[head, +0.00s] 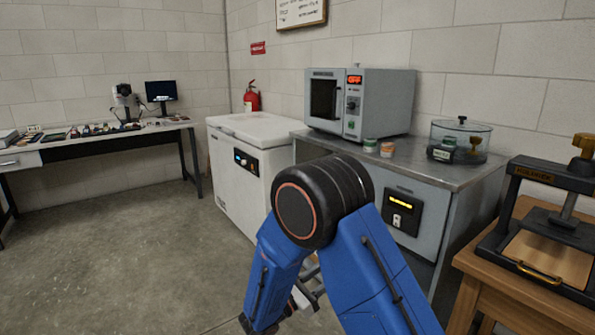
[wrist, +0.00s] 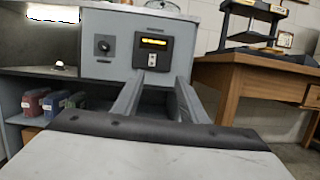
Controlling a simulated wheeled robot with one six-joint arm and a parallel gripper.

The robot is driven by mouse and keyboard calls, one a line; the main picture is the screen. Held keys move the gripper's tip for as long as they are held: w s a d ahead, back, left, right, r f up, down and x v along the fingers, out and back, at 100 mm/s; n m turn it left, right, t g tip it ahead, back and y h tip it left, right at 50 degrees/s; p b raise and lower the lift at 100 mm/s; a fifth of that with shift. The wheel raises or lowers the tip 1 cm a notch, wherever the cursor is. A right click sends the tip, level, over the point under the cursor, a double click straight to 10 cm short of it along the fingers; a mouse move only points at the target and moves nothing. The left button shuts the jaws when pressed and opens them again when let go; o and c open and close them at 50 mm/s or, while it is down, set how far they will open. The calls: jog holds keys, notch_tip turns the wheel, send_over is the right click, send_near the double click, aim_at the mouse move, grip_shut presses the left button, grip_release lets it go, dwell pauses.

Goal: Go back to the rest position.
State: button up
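My gripper (wrist: 158,82) shows in the wrist view with its two fingers apart and nothing between them. It points toward the front of the grey cabinet (wrist: 108,72) with a lit yellow display panel (wrist: 152,52), and stands clear of it. In the head view my blue arm is folded in the lower middle, and only a small part of my gripper (head: 306,292) shows behind the arm links. The fingertips are hidden there.
The steel-topped cabinet (head: 415,178) carries an oven (head: 385,100), small jars (head: 387,149) and a glass desiccator (head: 461,140). A white chest freezer (head: 237,180) stands left of it. A wooden table (head: 478,290) with a press (head: 548,220) is at right. The left floor is clear.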

jog(key=s+d+r+m+g+y, duration=0.25)
jog(key=s+d+m+g, duration=0.45)
jog(key=d, duration=0.4)
jog(key=s+d+r+m+g+y, duration=0.2)
jog(key=s+d+r+m+g, duration=0.25)
jog(key=s+d, duration=0.5)
jog(key=s+r+m+t+y, duration=0.1)
jog(key=s+m+t+y, duration=0.1)
jog(key=s+m+y, duration=0.4)
jog(key=s+a+r+m+t+y, duration=0.1)
jog(key=s+r+m+t+y, duration=0.1)
jog(key=s+m+y, duration=0.5)
jog(key=shift+s+a, duration=0.2)
jog(key=shift+s, duration=1.6)
jog(key=shift+r+t, duration=0.1)
jog(key=shift+t, duration=0.15)
